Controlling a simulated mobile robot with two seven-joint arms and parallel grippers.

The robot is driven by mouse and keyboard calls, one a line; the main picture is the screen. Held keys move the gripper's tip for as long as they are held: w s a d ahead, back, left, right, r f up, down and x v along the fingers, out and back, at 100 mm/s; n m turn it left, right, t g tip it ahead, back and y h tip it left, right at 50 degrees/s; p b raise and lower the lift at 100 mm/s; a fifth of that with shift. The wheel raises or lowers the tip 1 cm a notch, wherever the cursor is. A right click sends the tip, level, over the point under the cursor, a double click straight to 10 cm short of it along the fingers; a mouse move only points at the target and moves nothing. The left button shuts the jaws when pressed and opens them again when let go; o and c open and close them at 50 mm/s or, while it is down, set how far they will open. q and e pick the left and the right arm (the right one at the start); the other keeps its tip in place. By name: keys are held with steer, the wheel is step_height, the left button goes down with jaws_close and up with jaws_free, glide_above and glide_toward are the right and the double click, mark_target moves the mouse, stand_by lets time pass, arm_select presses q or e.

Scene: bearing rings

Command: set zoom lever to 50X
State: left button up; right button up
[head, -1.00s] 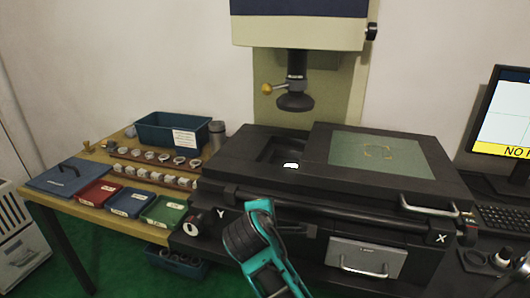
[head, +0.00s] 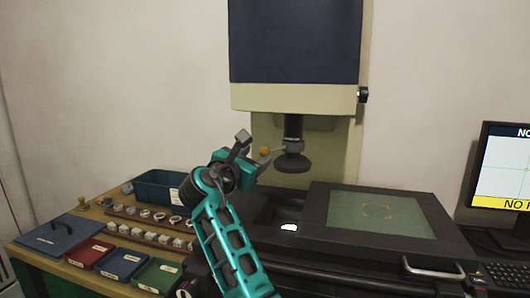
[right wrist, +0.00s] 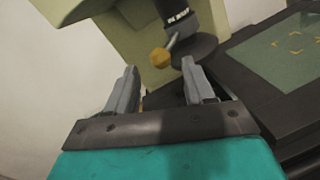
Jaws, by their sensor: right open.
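The zoom lever is a short metal arm with a yellow knob (head: 264,151) at its end. It sticks out to the left of the black lens tube (head: 293,130) under the microscope head. My right gripper (head: 256,148) is raised in front of the lever, open and empty. In the right wrist view the knob (right wrist: 160,57) shows beyond and between the two open fingers (right wrist: 158,82), apart from them. The lens tube (right wrist: 180,15) carries white markings too small to read. My left gripper is out of view.
The black stage with its green glass plate (head: 380,214) lies below the lens. A monitor (head: 503,165) stands at right. On the left table are a blue bin (head: 155,188), rows of rings and coloured trays (head: 122,263).

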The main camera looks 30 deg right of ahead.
mark_target(262, 151)
steer(key=x, duration=0.6)
steer(key=shift+w+d, duration=0.1)
jaws_close()
stand_by(0.3)
steer(key=shift+r, duration=0.1)
